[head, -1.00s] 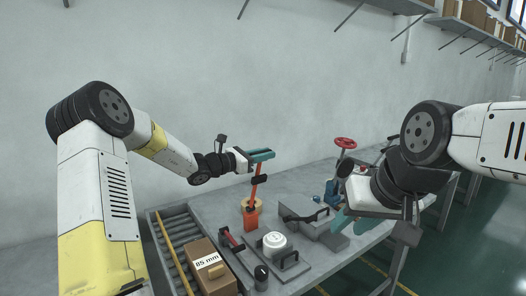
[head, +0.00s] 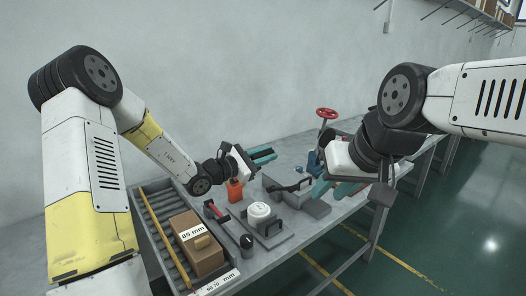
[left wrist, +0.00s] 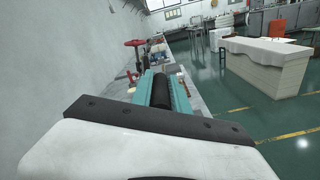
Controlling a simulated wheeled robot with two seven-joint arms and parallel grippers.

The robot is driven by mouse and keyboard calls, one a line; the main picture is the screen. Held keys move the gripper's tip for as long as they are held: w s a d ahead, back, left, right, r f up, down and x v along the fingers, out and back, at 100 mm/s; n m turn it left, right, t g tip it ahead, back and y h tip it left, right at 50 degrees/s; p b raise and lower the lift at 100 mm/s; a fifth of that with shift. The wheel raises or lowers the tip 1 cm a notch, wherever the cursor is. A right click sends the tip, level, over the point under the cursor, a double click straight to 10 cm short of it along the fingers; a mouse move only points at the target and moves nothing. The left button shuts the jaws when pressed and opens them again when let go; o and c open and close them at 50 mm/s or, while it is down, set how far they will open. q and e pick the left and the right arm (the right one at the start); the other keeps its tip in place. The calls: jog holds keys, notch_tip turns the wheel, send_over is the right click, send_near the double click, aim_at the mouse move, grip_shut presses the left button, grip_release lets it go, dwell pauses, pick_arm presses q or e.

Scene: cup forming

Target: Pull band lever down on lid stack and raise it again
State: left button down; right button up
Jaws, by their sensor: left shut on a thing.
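My left gripper (head: 263,155) is above and to the right of an orange post (head: 235,190) on the bench. In the left wrist view its teal fingers (left wrist: 161,92) are shut on a black cylindrical grip (left wrist: 160,88), the end of the orange lever. The lever's shaft is mostly hidden behind my gripper in the head view. Which part is the lid stack is hard to tell; a white round lid-like part (head: 259,210) sits on a grey plate nearby. My right gripper (head: 335,188) hangs over the bench's right side, teal fingers apart, seemingly empty.
A cardboard box marked 85 mm (head: 196,245) stands on a roller track (head: 165,233) at left. A small red-handled tool (head: 215,212), a grey block with a black handle (head: 295,190) and a red handwheel (head: 326,113) stand on the bench. A wall is behind.

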pick_arm(q)
jog(key=shift+f, duration=0.2)
jog(key=c, duration=1.3)
grip_release()
jog(key=shift+r, duration=0.1)
jog(key=v, duration=0.7)
jog(key=shift+s+a, duration=0.2)
jog(key=shift+a, duration=0.15)
